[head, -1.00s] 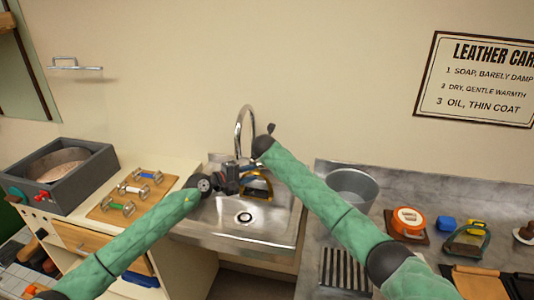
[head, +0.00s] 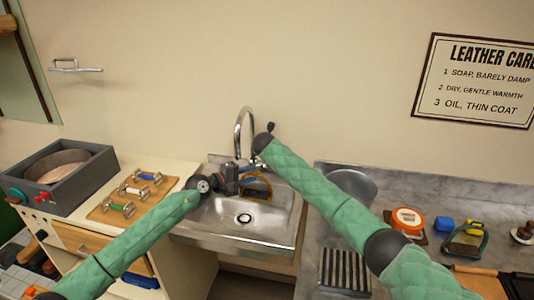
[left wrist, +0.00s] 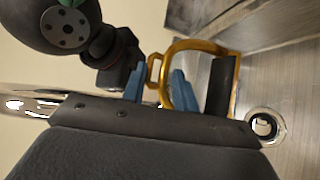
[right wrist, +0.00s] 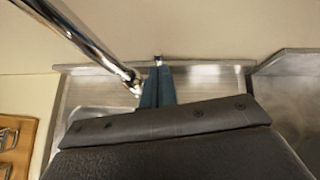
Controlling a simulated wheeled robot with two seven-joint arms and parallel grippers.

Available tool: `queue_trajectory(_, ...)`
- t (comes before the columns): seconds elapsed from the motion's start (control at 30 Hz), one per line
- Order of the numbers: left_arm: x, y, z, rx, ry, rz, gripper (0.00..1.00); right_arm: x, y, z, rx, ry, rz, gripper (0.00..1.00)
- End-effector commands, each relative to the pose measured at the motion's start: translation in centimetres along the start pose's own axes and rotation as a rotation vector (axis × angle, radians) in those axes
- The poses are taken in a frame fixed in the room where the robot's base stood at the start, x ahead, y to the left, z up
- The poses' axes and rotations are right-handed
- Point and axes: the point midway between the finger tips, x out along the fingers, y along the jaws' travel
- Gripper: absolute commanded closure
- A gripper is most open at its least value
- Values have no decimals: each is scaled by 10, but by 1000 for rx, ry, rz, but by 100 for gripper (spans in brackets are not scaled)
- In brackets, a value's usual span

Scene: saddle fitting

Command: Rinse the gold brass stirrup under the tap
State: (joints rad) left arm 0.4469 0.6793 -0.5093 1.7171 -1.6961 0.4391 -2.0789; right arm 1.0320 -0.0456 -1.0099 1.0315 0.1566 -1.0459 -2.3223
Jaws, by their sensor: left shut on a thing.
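The gold brass stirrup (head: 258,187) is above the steel sink basin, behind the drain. In the left wrist view the stirrup (left wrist: 233,88) shows as a gold frame with a dark tread. My left gripper (left wrist: 160,90) is shut on one side of it, with blue fingers on either side. The chrome tap (head: 240,128) arches up behind the sink, close to the stirrup. My right gripper (right wrist: 157,88) has its blue fingers together near the tap's base. The tap's tube (right wrist: 95,45) is left of them there.
A metal bucket (head: 352,186) is right of the sink.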

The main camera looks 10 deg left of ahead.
Motion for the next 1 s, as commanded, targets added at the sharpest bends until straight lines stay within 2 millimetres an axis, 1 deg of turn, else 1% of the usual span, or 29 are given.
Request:
queue_trajectory(0.03,0,2,0,0,0,1,100,-4,-4,16,1,-22,-1,100)
queue_trajectory(0.23,0,2,0,0,0,1,100,-6,-6,18,2,-25,-1,100)
queue_trajectory(0.37,0,3,0,0,0,1,100,-14,-6,20,3,-27,0,100)
queue_trajectory(0.47,0,3,0,0,0,1,100,-27,-6,21,2,-27,0,100)
queue_trajectory(0.8,0,2,0,0,0,1,100,-82,-4,17,0,-13,2,100)
queue_trajectory(0.9,0,2,0,0,0,1,100,-94,-3,17,-1,-11,1,100)
queue_trajectory(1.0,0,2,0,0,0,1,100,-101,-3,16,0,-8,0,100)
